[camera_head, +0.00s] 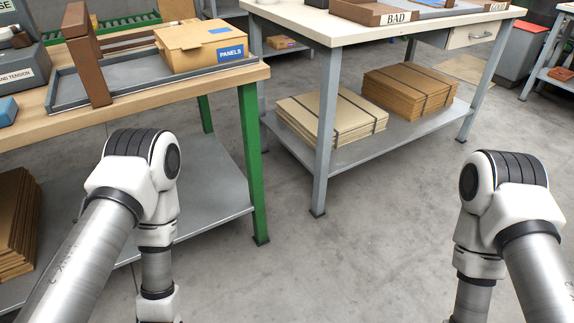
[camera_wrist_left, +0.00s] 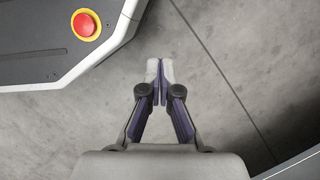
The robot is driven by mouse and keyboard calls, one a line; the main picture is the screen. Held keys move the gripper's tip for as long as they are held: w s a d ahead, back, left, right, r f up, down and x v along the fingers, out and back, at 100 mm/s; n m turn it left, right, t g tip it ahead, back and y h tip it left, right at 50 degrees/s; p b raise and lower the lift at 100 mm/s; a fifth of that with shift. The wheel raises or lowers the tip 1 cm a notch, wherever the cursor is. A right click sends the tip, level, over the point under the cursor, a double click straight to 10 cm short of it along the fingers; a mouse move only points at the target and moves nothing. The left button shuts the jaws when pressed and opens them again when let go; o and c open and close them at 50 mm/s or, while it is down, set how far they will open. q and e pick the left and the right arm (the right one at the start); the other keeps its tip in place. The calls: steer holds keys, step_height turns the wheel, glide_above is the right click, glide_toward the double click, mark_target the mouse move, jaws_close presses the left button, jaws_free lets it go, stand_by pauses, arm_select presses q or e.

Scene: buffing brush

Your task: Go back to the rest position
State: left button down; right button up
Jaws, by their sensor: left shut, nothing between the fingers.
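In the left wrist view my left gripper (camera_wrist_left: 160,82) is shut with nothing between its fingertips. It hangs over bare grey concrete floor. In the head view both my arms reach in from the bottom corners, bent at the elbow with the lower links pointing down. Both grippers are below the picture's edge there, so my right gripper is not seen in any view.
A wooden-topped workbench (camera_head: 150,97) with green legs stands at the left, bearing a "PANELS" box (camera_head: 200,45) and a grey tray (camera_head: 62,98). A white-topped table (camera_head: 300,27) with stacked cardboard (camera_head: 335,117) on its lower shelf stands ahead. The floor (camera_head: 330,265) between my arms is clear.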

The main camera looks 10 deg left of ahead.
arm_select(q)
steer(key=w+r+t+p, duration=0.1)
steer(key=w+r+p, duration=0.1)
steer(key=r+p, duration=1.2)
steer(key=w+r+n+t+p, duration=0.1)
steer(key=r+t+p, duration=0.1)
steer(key=r+p, duration=1.3)
steer(key=shift+w+d+r, duration=0.3)
steer(key=shift+w, duration=0.1)
